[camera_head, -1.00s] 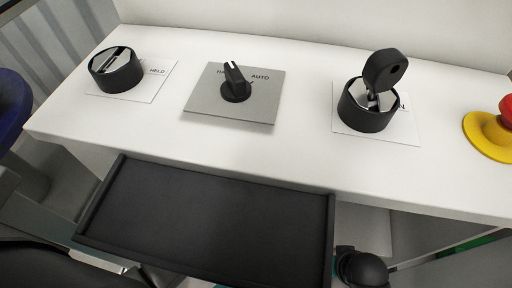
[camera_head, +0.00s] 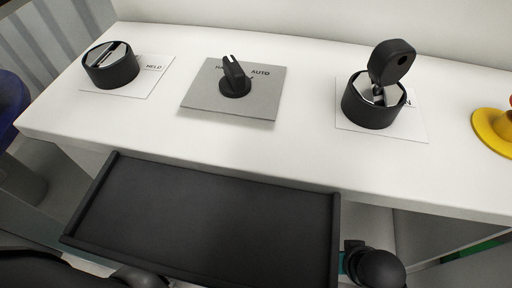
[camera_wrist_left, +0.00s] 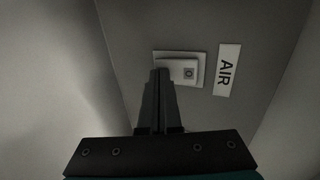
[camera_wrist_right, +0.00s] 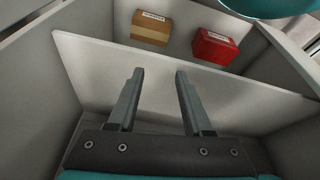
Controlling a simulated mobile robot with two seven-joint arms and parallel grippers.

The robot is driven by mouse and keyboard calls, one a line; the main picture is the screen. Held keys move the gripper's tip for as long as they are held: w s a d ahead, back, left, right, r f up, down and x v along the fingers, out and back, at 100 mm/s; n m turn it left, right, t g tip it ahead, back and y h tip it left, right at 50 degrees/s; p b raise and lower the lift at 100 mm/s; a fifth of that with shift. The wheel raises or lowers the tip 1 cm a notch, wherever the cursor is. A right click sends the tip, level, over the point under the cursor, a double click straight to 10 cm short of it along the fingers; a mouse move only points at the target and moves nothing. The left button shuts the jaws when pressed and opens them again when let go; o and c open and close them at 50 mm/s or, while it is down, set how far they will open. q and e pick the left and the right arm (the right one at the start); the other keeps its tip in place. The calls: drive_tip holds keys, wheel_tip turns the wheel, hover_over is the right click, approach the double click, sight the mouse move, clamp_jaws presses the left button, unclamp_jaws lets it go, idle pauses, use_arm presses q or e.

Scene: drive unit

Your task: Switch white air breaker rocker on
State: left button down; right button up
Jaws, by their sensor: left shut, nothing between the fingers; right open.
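The white air breaker rocker (camera_wrist_left: 188,72) shows in the left wrist view. It sits in a white square frame on a grey panel, beside a white label reading AIR (camera_wrist_left: 227,70). My left gripper (camera_wrist_left: 160,72) is shut and empty. Its fingertips overlap the left part of the rocker in the picture; I cannot tell whether they touch it. The fingers hide part of the frame. My right gripper (camera_wrist_right: 158,72) is open and empty in the right wrist view, in front of a pale panel edge. Neither gripper is clear in the head view.
The head view shows a white console (camera_head: 300,145) with a black rotary selector (camera_head: 234,80), a key switch (camera_head: 375,100), a round black switch (camera_head: 110,65) and a yellow-based button (camera_head: 493,130). A black tray (camera_head: 205,220) juts out in front. Tan (camera_wrist_right: 150,30) and red boxes (camera_wrist_right: 214,46) lie beyond the right gripper.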

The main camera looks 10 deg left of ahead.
drive_tip(key=shift+w+r, duration=0.2)
drive_tip(key=shift+r, duration=0.85)
